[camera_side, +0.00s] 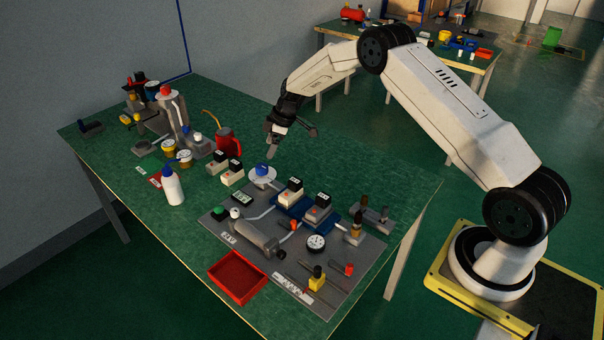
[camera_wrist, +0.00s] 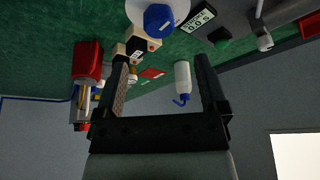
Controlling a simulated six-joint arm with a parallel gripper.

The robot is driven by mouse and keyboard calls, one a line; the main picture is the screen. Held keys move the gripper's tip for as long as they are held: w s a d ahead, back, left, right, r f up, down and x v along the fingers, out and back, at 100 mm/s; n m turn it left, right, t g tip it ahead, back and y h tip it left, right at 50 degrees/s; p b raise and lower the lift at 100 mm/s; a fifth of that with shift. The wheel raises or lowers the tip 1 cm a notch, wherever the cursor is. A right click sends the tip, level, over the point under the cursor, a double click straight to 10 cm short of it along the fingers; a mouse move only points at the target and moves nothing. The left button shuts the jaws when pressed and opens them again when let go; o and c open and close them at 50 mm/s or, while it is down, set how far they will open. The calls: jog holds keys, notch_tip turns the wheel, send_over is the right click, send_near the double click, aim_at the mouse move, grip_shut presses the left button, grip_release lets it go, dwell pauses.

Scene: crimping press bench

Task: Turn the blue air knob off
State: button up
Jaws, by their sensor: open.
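The blue air knob (camera_side: 262,168) sits on a round white disc (camera_side: 262,179) at the back edge of the grey fixture plate. In the wrist view the blue knob (camera_wrist: 158,18) shows at the top, beyond the fingertips, with the white disc around it. My gripper (camera_side: 271,152) is just above and slightly behind the knob in the side view, pointing down. In the wrist view the fingers of my gripper (camera_wrist: 160,72) are wide apart with nothing held between them. The fingers look apart from the knob.
Black-and-white boxes (camera_side: 232,172) stand left of the knob, and similar boxes on blue bases (camera_side: 285,205) stand to its right. A red can (camera_side: 226,144), a white bottle with a blue cap (camera_side: 172,188) and a red tray (camera_side: 238,277) are also on the green table. Bare table lies behind the knob.

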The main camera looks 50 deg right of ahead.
aim_at(262, 166)
jog(key=shift+w+f, duration=0.1)
jog(key=shift+f, duration=0.1)
jog(key=shift+x, duration=3.75)
grip_shut()
